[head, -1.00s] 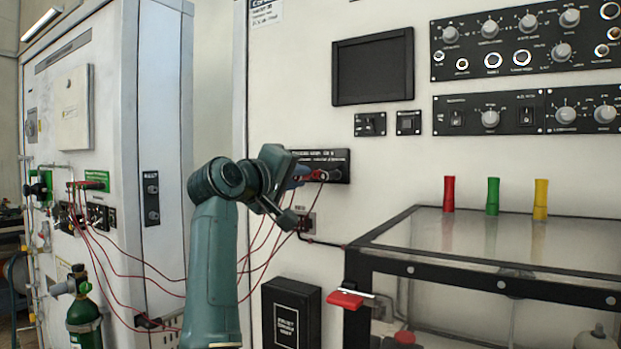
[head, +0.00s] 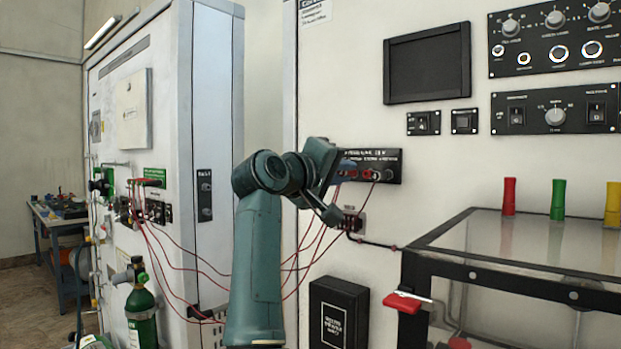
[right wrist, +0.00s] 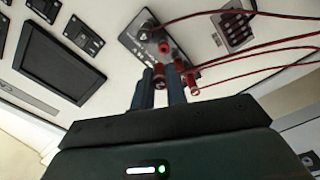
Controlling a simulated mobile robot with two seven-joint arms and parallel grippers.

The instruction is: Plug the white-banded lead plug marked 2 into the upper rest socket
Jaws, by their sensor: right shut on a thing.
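My right gripper (head: 330,185) is in front of the black socket panel (head: 391,158) on the white wall. In the right wrist view its fingers (right wrist: 160,88) are close together, with a red lead plug (right wrist: 178,67) at their tips. Its band and number cannot be read, and the grip is partly hidden. Another red plug (head: 376,175) with a pale ring sits at the panel, right of the gripper. Below is a small plate (head: 352,222) with red leads, possibly the rest sockets; it also shows in the right wrist view (right wrist: 233,28). My left gripper is out of view.
Red leads (head: 185,262) hang between the left cabinet (head: 160,90) and the panel, passing behind my right arm. A glass-topped case (head: 520,262) stands at right, with red, green and yellow posts. A black box (head: 338,312) is low on the wall.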

